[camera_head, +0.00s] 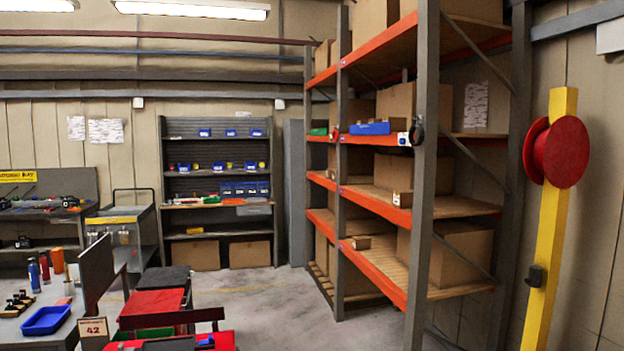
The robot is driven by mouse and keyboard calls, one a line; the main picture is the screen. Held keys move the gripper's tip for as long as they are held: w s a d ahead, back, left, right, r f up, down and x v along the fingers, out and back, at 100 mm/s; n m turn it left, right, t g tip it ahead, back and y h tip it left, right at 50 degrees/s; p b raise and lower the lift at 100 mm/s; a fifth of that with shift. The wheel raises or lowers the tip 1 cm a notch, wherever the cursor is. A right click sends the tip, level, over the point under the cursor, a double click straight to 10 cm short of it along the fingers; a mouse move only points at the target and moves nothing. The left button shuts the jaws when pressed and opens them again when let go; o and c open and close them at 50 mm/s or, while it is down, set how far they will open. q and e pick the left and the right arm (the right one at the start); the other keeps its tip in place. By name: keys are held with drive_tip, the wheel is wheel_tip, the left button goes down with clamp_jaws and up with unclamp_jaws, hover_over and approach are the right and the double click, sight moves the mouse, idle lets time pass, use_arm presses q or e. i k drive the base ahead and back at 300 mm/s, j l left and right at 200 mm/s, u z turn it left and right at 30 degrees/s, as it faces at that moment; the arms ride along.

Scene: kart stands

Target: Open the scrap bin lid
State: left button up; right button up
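I cannot tell for sure which thing is the scrap bin. A grey box-like cart (126,232) with a yellow strip along its top edge and a raised handle stands at the back left. Red and black flat-topped units (153,303) stand in the lower left, partly cut off by the bottom edge. No lid shows clearly on any of them. Neither of my grippers is in the view.
An orange and grey rack (427,190) with cardboard boxes fills the right side. A yellow post (551,230) carries a red reel (556,152). A workbench (75,318) with a blue tray (46,320) is at lower left. Grey floor (275,312) is open in the middle.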

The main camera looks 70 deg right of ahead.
sight(164, 300)
drive_tip(key=l+z, duration=0.75)
drive_tip(key=i+l+z, duration=0.2)
drive_tip(key=l+z, duration=0.2)
drive_tip(key=i+l+z, duration=0.15)
drive_tip(key=l+z, duration=0.2)
drive_tip(key=i+l+z, duration=0.25)
drive_tip(key=l+z, duration=0.15)
drive_tip(key=i+l+z, duration=0.1)
drive_tip(key=i, duration=0.25)
drive_tip(key=i+l+z, duration=0.15)
drive_tip(key=i+l, duration=0.15)
drive_tip(key=i+l+z, duration=0.1)
drive_tip(key=i, duration=0.3)
drive_tip(key=i+j+u, duration=0.1)
drive_tip(key=i+u, duration=0.15)
drive_tip(key=i, duration=0.45)
drive_tip(key=i+u, duration=0.3)
drive_tip(key=i, duration=0.35)
drive_tip(key=i+l+u, duration=0.25)
drive_tip(key=i, duration=1.15)
drive_tip(key=i+j+z, duration=0.15)
drive_tip(key=i, duration=1.2)
drive_tip(key=i+j+z, duration=0.15)
drive_tip(key=i, duration=0.55)
drive_tip(key=i+j+u, duration=0.2)
drive_tip(key=i, duration=0.6)
drive_tip(key=i+l+u, duration=0.15)
drive_tip(key=i, duration=0.7)
drive_tip(key=i+u, duration=0.2)
drive_tip(key=i, duration=0.95)
